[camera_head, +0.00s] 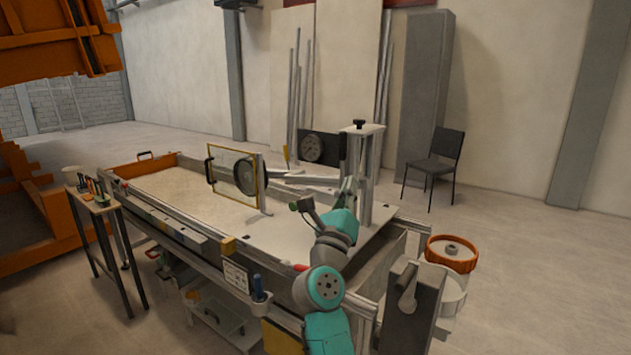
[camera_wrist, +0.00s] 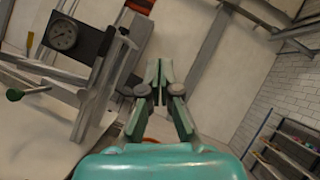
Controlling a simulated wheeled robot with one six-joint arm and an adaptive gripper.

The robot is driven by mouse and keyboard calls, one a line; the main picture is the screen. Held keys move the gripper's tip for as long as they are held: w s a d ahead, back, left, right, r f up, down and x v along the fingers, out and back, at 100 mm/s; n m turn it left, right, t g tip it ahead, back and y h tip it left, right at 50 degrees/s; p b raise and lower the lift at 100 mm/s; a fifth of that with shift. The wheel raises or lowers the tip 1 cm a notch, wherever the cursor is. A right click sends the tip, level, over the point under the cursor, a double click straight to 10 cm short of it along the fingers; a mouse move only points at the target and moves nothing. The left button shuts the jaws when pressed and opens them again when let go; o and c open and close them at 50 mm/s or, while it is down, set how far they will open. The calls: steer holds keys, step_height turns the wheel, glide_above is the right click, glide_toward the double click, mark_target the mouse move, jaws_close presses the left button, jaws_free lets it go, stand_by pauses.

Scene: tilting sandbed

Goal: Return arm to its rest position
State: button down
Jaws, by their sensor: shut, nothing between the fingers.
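My teal arm rises from the bottom of the head view in front of the sandbed's near right end. My gripper (camera_wrist: 158,70) points away from the wrist camera, its two green fingers together with nothing between them. In the head view the gripper (camera_head: 350,184) is small and partly lost against the metal post (camera_head: 371,170) behind it. The sandbed (camera_head: 180,190) is a long framed tray of pale sand. In the wrist view the post and a dial gauge (camera_wrist: 63,34) lie left of the fingers.
A framed clear panel (camera_head: 233,173) stands across the bed. An orange-rimmed round container (camera_head: 452,253) stands right of my arm. A tool stand (camera_head: 95,205) is at the left, and a black chair (camera_head: 436,162) is behind. Open floor lies to the right.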

steer(key=s+d+f+n+y, duration=0.1)
steer(key=s+d+f+n, duration=0.3)
steer(key=s+f, duration=0.5)
steer(key=s+d+f+n+y, duration=0.2)
steer(key=s+f+n, duration=0.5)
steer(key=f, duration=0.4)
steer(key=s+d+f+n+y, duration=0.1)
steer(key=s+d+f+n, duration=0.35)
steer(key=s+f, duration=0.5)
steer(key=s+f+n+g+y, duration=0.1)
steer(key=s+n, duration=0.5)
steer(key=s, duration=0.6)
steer(key=s+f+n+g+y, duration=0.1)
steer(key=s+f+n+g, duration=0.3)
steer(key=s, duration=0.9)
steer(key=s+f+n+g+y, duration=0.2)
steer(key=s+n, duration=0.6)
steer(key=s, duration=0.4)
steer(key=shift+s+d+f+g, duration=0.15)
steer(key=shift+d+f+g, duration=0.25)
steer(key=shift+f, duration=0.5)
